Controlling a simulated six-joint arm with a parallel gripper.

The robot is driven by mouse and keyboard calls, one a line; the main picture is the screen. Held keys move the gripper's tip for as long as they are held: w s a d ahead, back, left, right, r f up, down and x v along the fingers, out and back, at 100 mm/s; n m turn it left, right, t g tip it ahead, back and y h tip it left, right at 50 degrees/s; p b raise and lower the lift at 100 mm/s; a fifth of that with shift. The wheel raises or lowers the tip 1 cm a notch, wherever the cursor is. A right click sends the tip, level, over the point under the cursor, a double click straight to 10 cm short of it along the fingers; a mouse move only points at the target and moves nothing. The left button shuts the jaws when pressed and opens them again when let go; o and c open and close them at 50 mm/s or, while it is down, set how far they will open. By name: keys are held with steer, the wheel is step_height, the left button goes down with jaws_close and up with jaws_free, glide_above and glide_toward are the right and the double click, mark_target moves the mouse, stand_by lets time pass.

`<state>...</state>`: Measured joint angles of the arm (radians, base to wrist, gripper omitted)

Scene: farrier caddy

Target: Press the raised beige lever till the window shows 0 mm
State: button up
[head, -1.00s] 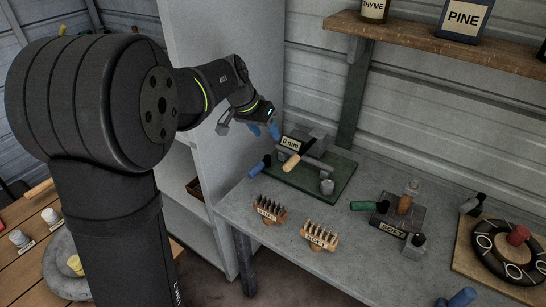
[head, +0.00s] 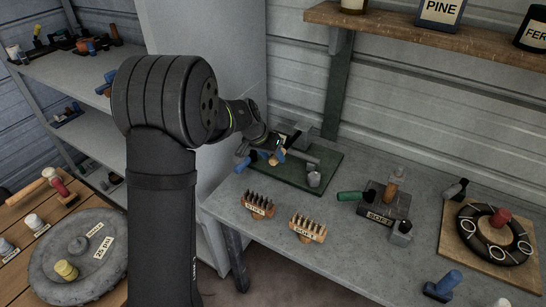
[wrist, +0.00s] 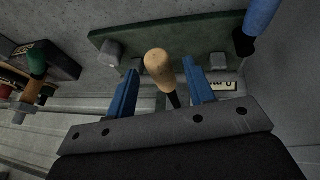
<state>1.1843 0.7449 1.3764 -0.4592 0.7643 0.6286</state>
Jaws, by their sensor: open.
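The beige lever (wrist: 160,70) shows in the wrist view as a rounded handle on a dark stem. It appears between the two blue fingers of my gripper (wrist: 158,88), which are apart and not closed on it; contact cannot be told. In the head view my gripper (head: 262,156) is right at the beige lever (head: 279,157), over the device on the green base plate (head: 324,172). The window (wrist: 222,84) is partly covered by the right finger in the wrist view, so its reading is not clear. The arm covers part of the device in the head view.
A blue handle (wrist: 261,18) lies close to the right of the lever in the wrist view. A grey knob (head: 314,179) stands on the green plate.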

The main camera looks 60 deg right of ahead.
steer(key=shift+s+d+f, duration=0.15)
steer(key=shift+d+f, duration=0.1)
steer(key=shift+f, duration=0.35)
jaws_close()
steer(key=shift+d+r+y, duration=0.4)
steer(key=shift+r+y, duration=0.25)
steer(key=shift+r, duration=0.55)
steer(key=shift+d+r+y, duration=0.35)
steer(key=shift+r+y, duration=0.25)
steer(key=shift+r, duration=0.6)
steer(key=shift+d+r+y, duration=0.4)
steer(key=shift+r+y, duration=0.25)
steer(key=shift+r, duration=0.55)
jaws_free()
steer(key=w+a+r, duration=0.1)
steer(key=w+r, duration=0.2)
steer(key=r, duration=1.4)
steer(key=shift+a, duration=0.15)
steer(key=shift+r, duration=0.1)
